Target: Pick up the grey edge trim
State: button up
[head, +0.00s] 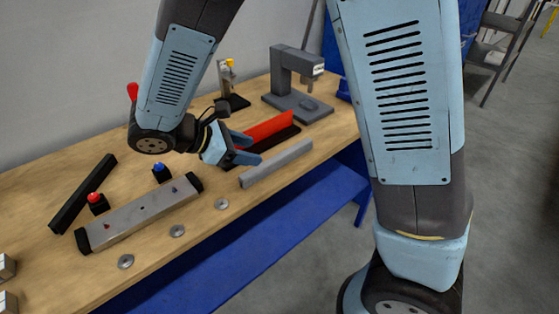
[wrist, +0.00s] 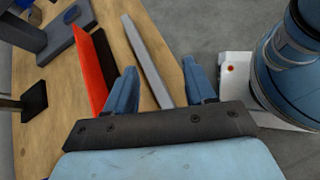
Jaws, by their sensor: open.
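The grey edge trim (head: 276,163) is a long, straight light-grey bar lying on the wooden table near its front edge. It also shows in the wrist view (wrist: 147,60), running up from between my fingers. My gripper (head: 244,150) is open and empty, at the left of the trim in the head view. In the wrist view my gripper's two blue fingers (wrist: 163,88) stand on either side of the trim's near end, apart from it. I cannot tell how high the fingers are above the table.
A red bar (head: 263,130) on a black base lies just behind the trim, close to one finger. A grey press (head: 294,85) stands at the back. A metal fixture with black ends (head: 140,213), several metal discs (head: 177,231) and a black bar (head: 83,193) lie to the left.

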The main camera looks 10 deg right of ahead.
jog(key=a+f+n+t, duration=0.1)
jog(key=a, duration=0.1)
jog(key=s+a+f+n+t, duration=0.1)
jog(key=a+f+n, duration=0.1)
jog(key=a, duration=0.1)
jog(key=s+a+f+n+t+h, duration=0.1)
jog(key=a, duration=0.1)
jog(key=shift+a+f+n, duration=0.25)
jog(key=shift+f+n, duration=0.05)
jog(key=shift+w+d+f+t, duration=0.1)
jog(key=shift+f+t, duration=0.05)
jog(key=shift+t, duration=0.15)
send_near(262, 165)
jog(key=x, duration=0.3)
jog(key=shift+w+f, duration=0.2)
jog(key=shift+x, duration=2.95)
jog(key=shift+s+d+r, duration=0.1)
jog(key=shift+r, duration=0.05)
jog(key=shift+c, duration=0.2)
grip_shut()
